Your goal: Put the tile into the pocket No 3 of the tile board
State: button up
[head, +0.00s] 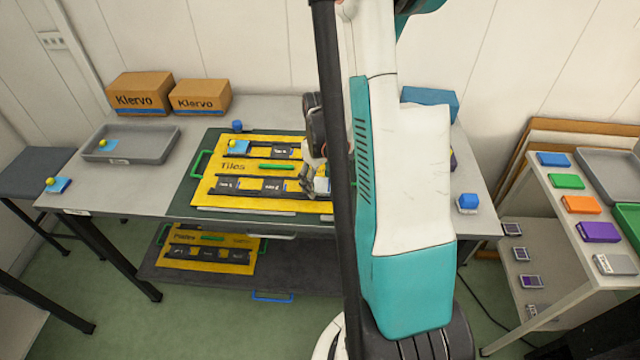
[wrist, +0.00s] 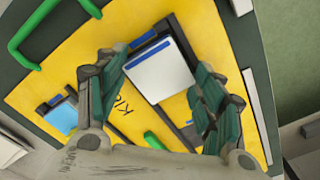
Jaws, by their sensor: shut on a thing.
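A white-grey tile (wrist: 160,70) with a blue edge is between the fingers of my gripper (wrist: 160,92) in the wrist view. My gripper is shut on it, over the yellow tile board (wrist: 205,25). Dark pocket edges and a blue strip show around the tile; I cannot tell whether it touches the board. In the head view the tile board (head: 205,190), marked "Tiles", lies on the table, with my gripper (head: 318,182) over its right part. Its dark pockets (head: 250,186) have labels too small to read surely. My arm hides the board's right end.
A light blue piece with a yellow-green ball (head: 238,147) sits at the board's back left. A green bar (head: 279,167) lies mid-board. A second yellow board (head: 210,265) lies on the shelf below.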

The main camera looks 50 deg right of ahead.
aim_at(320, 185)
jog(key=shift+f, duration=0.3)
jog(key=shift+f, duration=0.15)
jog(key=o, duration=1.2)
notch_tip(320, 185, up, 12)
jog(key=p, duration=0.3)
jog(key=shift+r+p, duration=0.25)
jog(key=shift+p, duration=0.1)
